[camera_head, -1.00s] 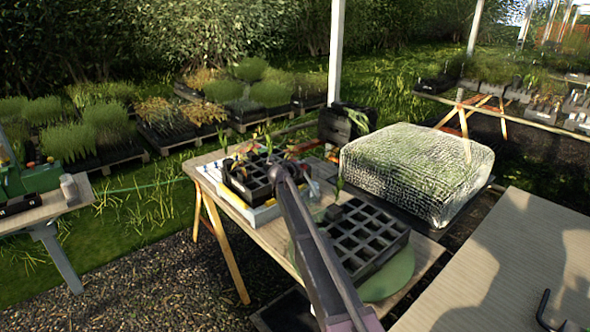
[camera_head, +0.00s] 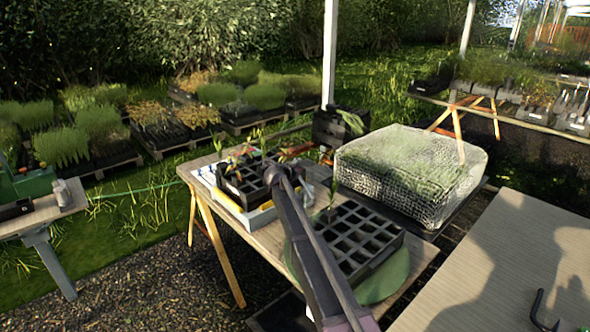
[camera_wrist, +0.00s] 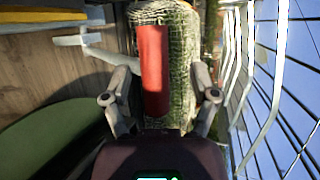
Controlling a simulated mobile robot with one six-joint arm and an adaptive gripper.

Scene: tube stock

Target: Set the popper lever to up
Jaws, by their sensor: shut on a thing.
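A red bar (camera_wrist: 155,65) stands upright in the wrist view between the two fingers of my gripper (camera_wrist: 161,92); I take it for the popper lever's grip. My gripper is shut on it, though the fingertips' contact is hard to see. In the head view my arm reaches over the wooden table, and its dark end hides the fingers. Beyond that end a small red piece (camera_head: 293,152) shows by the black cell tray (camera_head: 233,192), which sits on a pale blue and white base (camera_head: 243,217) with a yellow edge. The lever's exact angle cannot be told.
A second black cell tray (camera_head: 362,273) lies on a round green plate (camera_head: 392,280) right of my arm. A net-covered block (camera_head: 410,170) stands behind it. Gravel lies left of the table.

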